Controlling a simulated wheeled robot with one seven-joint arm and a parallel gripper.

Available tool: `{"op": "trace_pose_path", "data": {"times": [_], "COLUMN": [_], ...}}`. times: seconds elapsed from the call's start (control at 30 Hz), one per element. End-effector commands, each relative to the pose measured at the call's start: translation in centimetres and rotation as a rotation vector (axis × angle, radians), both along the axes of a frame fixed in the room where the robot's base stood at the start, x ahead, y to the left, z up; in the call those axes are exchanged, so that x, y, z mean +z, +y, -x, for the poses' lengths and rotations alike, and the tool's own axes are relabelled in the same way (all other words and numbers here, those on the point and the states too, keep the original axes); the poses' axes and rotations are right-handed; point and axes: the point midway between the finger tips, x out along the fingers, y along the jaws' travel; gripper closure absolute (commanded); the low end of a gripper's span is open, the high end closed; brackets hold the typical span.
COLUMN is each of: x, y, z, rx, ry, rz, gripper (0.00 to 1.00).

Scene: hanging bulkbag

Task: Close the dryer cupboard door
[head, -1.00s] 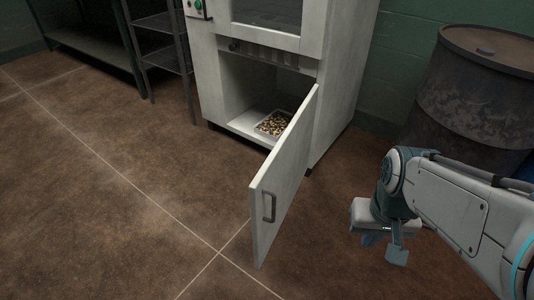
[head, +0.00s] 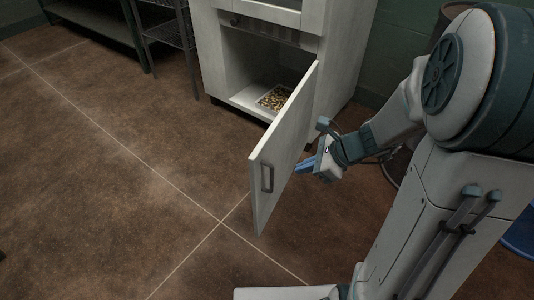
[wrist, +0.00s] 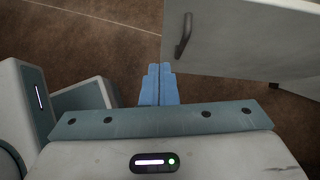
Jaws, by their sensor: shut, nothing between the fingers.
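The white cupboard door (head: 283,140) stands wide open below the dryer, swung out toward me from its hinge on the right side. Its grey bar handle (head: 267,177) is on the outer face near the free edge. The handle also shows in the wrist view (wrist: 183,36), on the door panel (wrist: 245,45). My gripper (head: 300,166) is beside the outer face, right of the handle, with its blue fingers pointing at the door. In the wrist view the fingers (wrist: 158,70) are together and empty, close to the panel's lower left corner. I cannot tell if they touch it.
The cupboard opening (head: 240,62) holds a tray of small pale pieces (head: 274,98). A wire shelf rack (head: 166,30) stands left of the dryer. A dark drum is mostly hidden behind my arm at the right. The floor (head: 110,190) left of the door is clear.

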Motion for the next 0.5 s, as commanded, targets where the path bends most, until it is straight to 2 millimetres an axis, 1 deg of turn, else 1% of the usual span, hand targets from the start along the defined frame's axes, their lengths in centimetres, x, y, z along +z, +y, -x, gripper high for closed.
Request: {"op": "trace_pose_path", "data": {"times": [0.03,0.1,0.23,0.37,0.5], "x": [-0.1,-0.2,-0.9,-2.4,-4.7], "y": [-0.3,-0.6,-0.3,0.8,2.8], "z": [-0.6,-1.2,-1.8,-2.3,-3.2], "rx": [-0.061,-0.12,-0.159,-0.156,-0.154], "ry": [0.025,0.046,0.061,0.061,0.061], "rz": [-0.03,-0.058,-0.077,-0.077,-0.077], "gripper": [1.0,1.0,1.0,1.0,1.0]}}
